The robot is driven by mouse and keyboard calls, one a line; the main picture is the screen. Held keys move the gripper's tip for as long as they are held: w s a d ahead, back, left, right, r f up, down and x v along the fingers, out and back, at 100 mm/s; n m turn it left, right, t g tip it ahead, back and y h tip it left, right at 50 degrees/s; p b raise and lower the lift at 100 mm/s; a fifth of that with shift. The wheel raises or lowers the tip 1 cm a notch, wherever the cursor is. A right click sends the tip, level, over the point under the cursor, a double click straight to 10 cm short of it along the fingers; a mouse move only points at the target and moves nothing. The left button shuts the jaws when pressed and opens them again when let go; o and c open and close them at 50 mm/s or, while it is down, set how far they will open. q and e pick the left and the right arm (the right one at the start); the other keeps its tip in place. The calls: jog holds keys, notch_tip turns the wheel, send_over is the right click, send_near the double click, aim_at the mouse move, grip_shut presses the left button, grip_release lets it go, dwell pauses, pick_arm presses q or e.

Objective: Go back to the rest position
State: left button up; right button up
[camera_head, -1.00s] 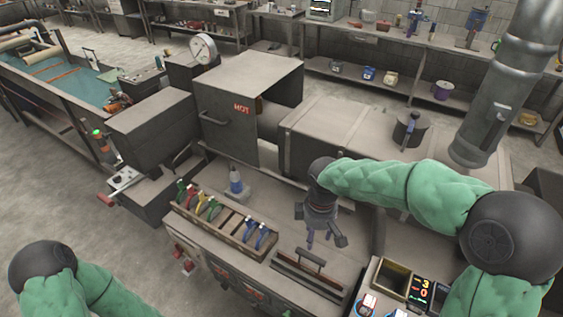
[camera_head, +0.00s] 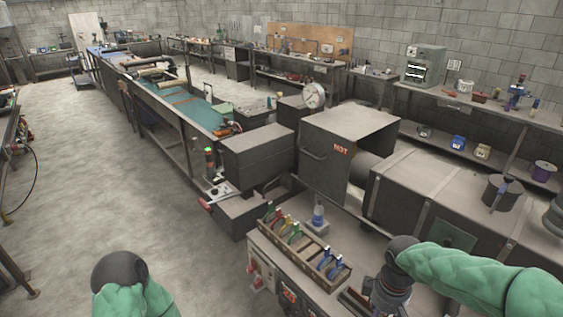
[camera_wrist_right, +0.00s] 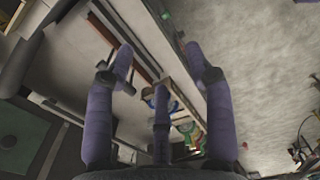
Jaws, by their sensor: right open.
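My right gripper (camera_head: 386,297) is over the front bench at the bottom right of the head view, beside the tool rack (camera_head: 262,232); its fingertips are cut off or hard to see there. In the right wrist view, the purple fingers of my right gripper (camera_wrist_right: 160,68) are spread apart with nothing between them. The rack with coloured handles shows beyond and below the fingers. Of my left arm, only a dark joint and green sleeve show at the bottom left of the head view. My left gripper is out of view.
A box marked HOT (camera_head: 338,168) stands behind the rack, with a long grey duct (camera_head: 420,205) to its right. A small blue-and-white bottle (camera_head: 318,215) stands by the rack. A dial gauge (camera_head: 314,95) stands behind. Open floor (camera_head: 110,170) lies at left.

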jog(key=s+a+f+m+y+b, duration=0.15)
jog(key=a+f, duration=0.35)
jog(key=f, duration=0.5)
jog(key=a+f+m+y+b, duration=0.2)
jog(key=a+f, duration=0.2)
jog(key=f, duration=0.6)
pick_arm(q)
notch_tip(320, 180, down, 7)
jog(key=b, duration=0.3)
pick_arm(e)
jog(key=s+a+f+m, duration=0.2)
jog(key=s+f+m, duration=0.1)
jog(key=f, duration=0.6)
jog(key=s+a+f+m, duration=0.3)
jog(key=s+f, duration=0.3)
jog(key=f, duration=0.3)
jog(key=shift+s+a+m, duration=0.25)
jog(key=shift+a+m, duration=0.1)
jog(key=shift+m, duration=0.1)
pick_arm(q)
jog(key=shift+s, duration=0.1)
pick_arm(e)
jog(key=shift+y, duration=0.25)
